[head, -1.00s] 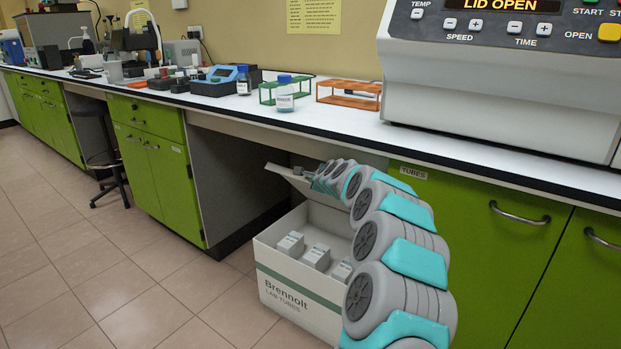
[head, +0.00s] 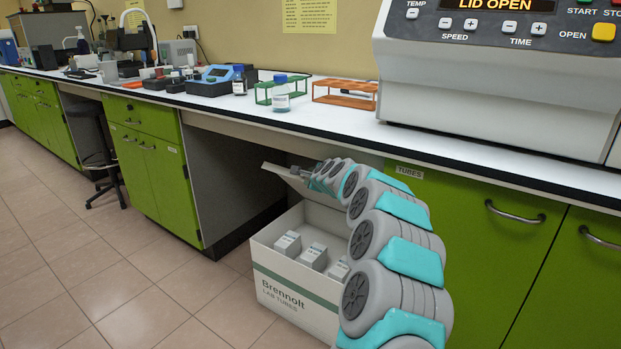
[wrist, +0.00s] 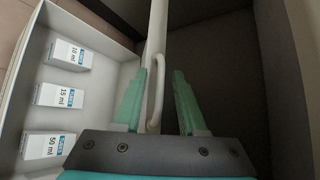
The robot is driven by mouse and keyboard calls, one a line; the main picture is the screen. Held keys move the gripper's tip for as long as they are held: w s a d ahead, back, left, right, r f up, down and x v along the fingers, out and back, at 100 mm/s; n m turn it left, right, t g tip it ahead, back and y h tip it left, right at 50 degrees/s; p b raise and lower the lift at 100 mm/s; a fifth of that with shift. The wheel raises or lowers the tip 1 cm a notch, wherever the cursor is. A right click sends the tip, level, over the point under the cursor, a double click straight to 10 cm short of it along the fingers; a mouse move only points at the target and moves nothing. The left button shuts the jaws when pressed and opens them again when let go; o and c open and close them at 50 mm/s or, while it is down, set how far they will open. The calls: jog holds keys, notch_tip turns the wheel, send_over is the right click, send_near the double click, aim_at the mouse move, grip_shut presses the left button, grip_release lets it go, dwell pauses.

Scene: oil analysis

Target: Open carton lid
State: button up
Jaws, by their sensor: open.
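The white carton (head: 296,317), printed "Brennolt LAB TUBES", stands on the floor by the bench. Its lid (head: 283,177) is raised and tilted up at the back. In the wrist view the lid shows nearly edge-on (wrist: 157,40), with a curved pale loop (wrist: 156,95) along it. My gripper (wrist: 164,80) is open, with one teal finger on each side of the loop; I cannot tell if they touch it. In the head view my gripper (head: 300,172) is small beside the lid, its fingers partly hidden.
Several small labelled boxes (head: 313,256) lie inside the carton; they also show in the wrist view (wrist: 60,95). Green cabinets (head: 480,260) stand to the right. The bench top (head: 340,128) overhangs close above my arm.

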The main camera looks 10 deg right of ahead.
jog(key=v, duration=0.7)
jog(key=shift+s, duration=0.35)
jog(key=shift+r, duration=0.15)
